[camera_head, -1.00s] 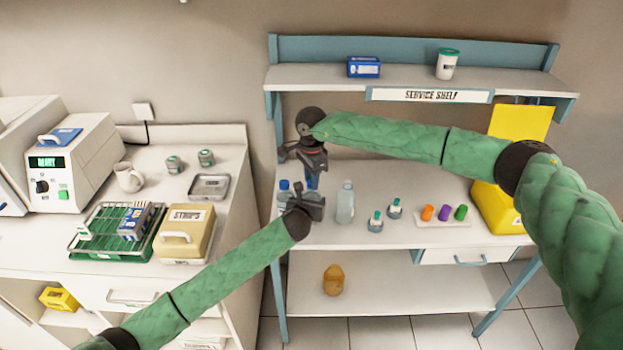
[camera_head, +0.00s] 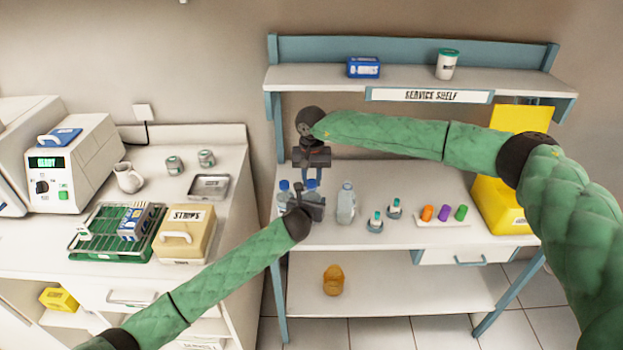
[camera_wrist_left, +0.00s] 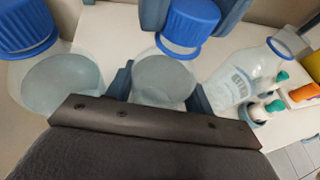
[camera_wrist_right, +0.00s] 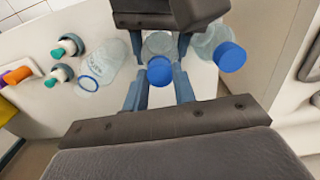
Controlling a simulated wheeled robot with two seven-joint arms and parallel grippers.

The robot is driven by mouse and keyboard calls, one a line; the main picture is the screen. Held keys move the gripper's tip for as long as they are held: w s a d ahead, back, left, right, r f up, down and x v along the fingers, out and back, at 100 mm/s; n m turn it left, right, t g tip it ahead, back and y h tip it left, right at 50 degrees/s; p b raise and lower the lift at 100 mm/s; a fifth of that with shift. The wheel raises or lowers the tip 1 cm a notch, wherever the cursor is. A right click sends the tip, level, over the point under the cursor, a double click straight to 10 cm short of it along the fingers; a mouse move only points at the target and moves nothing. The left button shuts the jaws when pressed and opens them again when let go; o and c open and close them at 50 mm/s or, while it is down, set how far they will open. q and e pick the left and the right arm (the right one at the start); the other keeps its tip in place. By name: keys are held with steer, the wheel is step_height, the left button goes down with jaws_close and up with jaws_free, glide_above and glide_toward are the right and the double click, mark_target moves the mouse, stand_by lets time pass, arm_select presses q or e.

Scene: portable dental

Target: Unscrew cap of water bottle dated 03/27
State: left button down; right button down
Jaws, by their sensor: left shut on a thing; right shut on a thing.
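A clear water bottle with a blue cap stands on the shelf unit's white top; its body shows in the left wrist view (camera_wrist_left: 163,80). My left gripper (camera_head: 309,203) is shut around this bottle's body. My right gripper (camera_head: 312,178) comes from above and is shut on the blue cap (camera_wrist_right: 159,70), which sits at the bottle's neck; I cannot tell how tight it is. A second blue-capped bottle (camera_head: 284,196) stands beside it on the left. A third bottle (camera_head: 346,205), on the right, has an open neck with a blue ring. No date is readable.
A yellow bin (camera_head: 495,208) is at the far right. The front strip of the top is clear.

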mark_target(312, 182)
arm_select(q)
steer(key=shift+f, duration=0.1)
arm_select(e)
steer(key=shift+w+r, duration=0.1)
steer(key=shift+r, duration=0.2)
steer(key=shift+r, duration=0.35)
steer(key=shift+r, duration=0.45)
stand_by(0.4)
steer(key=shift+r, duration=2.05)
arm_select(q)
steer(key=shift+c, duration=2.4)
jaws_free()
